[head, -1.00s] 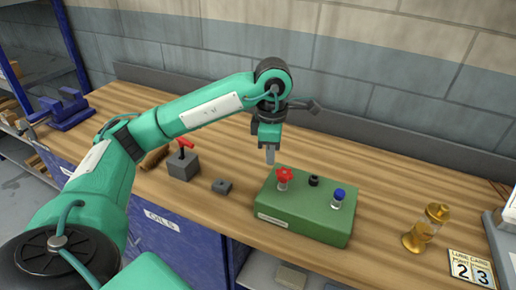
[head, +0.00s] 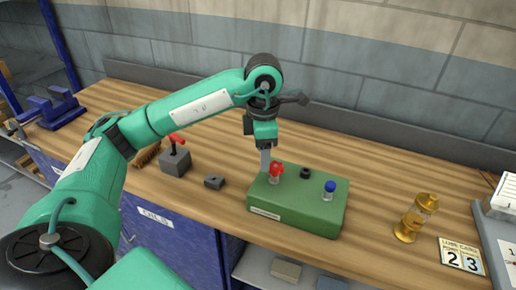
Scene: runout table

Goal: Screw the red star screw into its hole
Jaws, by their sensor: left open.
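The red star screw (head: 277,168) stands upright at the left end of the green block (head: 300,215), with a short pale shank showing below its head. My left gripper (head: 265,162) points down just behind and left of the red head. Its fingers show edge-on, open, and I cannot tell whether they touch the head. The screw's hole is hidden under it. My right gripper is out of view.
A black knob (head: 306,173) and a blue-topped screw (head: 329,190) are on the same block. A grey block with a red lever (head: 175,160) and a small dark block (head: 214,182) lie left. A brass oiler (head: 416,218) stands right. The wall is behind.

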